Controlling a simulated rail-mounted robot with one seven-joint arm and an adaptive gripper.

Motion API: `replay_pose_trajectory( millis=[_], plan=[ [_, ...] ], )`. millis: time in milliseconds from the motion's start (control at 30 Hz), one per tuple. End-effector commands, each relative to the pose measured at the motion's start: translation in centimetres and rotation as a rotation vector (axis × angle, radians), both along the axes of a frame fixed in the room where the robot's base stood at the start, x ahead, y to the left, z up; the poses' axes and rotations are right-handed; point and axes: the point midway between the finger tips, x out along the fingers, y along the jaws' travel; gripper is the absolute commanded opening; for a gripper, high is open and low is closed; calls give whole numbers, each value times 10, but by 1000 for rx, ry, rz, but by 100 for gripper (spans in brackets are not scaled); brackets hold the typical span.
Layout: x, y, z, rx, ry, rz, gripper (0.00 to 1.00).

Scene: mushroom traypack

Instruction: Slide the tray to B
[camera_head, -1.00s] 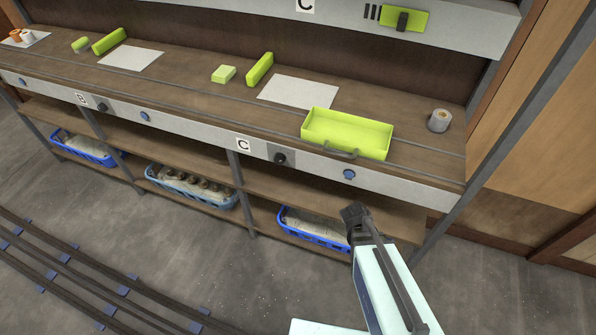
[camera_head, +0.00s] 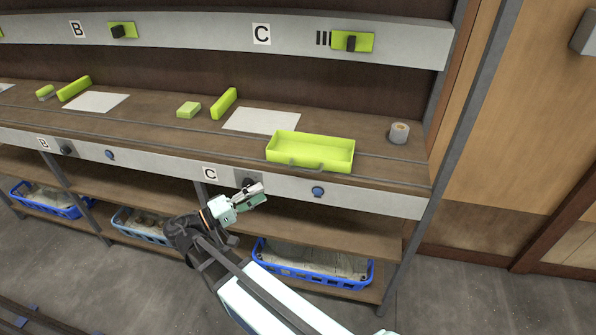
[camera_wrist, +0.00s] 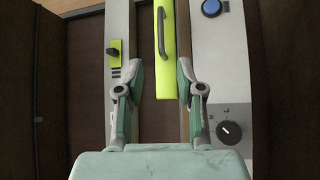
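The yellow-green tray (camera_head: 333,167) is open-topped and empty, with a handle (camera_head: 305,167) on its front. It rests on the shelf rails in station C, toward the right end. In the head view my gripper (camera_head: 262,194) is in front of the shelf's grey front strip, below and left of the tray. In the wrist view my gripper (camera_wrist: 160,72) is open, its fingers apart with nothing between them. The tray's front wall (camera_wrist: 163,82) and its dark handle (camera_wrist: 160,32) lie beyond the fingertips. The lower B label (camera_head: 43,144) is far left of the tray.
The front strip carries a C label (camera_head: 210,174), a blue button (camera_head: 318,192) and a black knob, which shows in the wrist view (camera_wrist: 229,131). Green blocks (camera_head: 224,103) and a white sheet (camera_head: 261,121) lie behind the rails. A grey roll (camera_head: 399,133) stands right. Blue crates (camera_head: 312,282) sit below.

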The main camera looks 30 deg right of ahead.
Motion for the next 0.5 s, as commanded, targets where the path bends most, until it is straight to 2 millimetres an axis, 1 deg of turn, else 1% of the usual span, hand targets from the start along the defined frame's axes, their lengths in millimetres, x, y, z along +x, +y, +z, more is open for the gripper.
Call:
replay_pose_trajectory(
  millis=[167, 500],
  plan=[
    [0, -28, 5, 0, 1, -3, 37],
    [6, -95, 13, 1, 3, -3, 37]
  ],
)
